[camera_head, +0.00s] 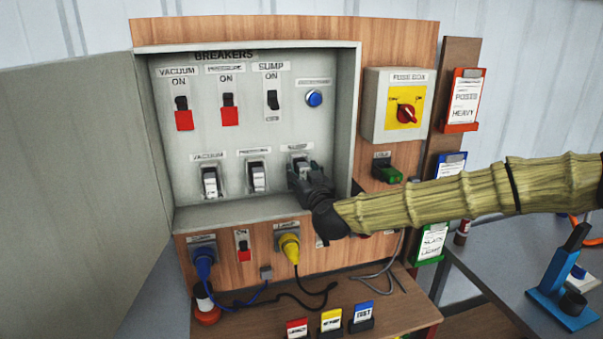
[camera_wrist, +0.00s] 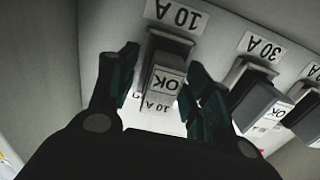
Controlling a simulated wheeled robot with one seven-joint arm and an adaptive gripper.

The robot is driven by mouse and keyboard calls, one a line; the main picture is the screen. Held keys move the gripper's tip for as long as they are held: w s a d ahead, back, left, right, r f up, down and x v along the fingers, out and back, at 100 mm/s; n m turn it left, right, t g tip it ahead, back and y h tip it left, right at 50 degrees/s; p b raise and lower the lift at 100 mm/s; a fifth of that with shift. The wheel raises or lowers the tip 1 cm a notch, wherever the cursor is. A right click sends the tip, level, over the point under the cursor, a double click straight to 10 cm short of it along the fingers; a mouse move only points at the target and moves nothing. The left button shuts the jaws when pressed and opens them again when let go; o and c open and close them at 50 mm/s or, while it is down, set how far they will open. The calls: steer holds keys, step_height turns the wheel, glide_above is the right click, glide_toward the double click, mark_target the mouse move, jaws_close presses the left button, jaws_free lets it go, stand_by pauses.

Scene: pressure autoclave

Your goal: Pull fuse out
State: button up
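Three fuses sit in a row in the lower half of the grey breaker panel: left fuse (camera_head: 210,182), middle fuse (camera_head: 257,177) and right fuse (camera_head: 301,167). My gripper (camera_head: 304,175) is at the right one and partly hides it. In the wrist view that fuse (camera_wrist: 168,85), marked "OK" and "10 A", stands in its holder between the two fingers of my gripper (camera_wrist: 162,80). The fingers are open, one on each side, with narrow gaps to the fuse. A neighbouring fuse (camera_wrist: 262,107) under a "30 A" label is to the right.
The panel's side wall (camera_head: 345,130) rises close to the right of my gripper. Breaker switches (camera_head: 228,108) are above. The fuse box (camera_head: 396,105) with a red knob is at right. Blue plug (camera_head: 204,258) and yellow plug (camera_head: 290,246) with cables are below.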

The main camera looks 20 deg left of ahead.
jaws_close()
steer(key=shift+s+d, duration=0.1)
steer(key=shift+v, duration=2.95)
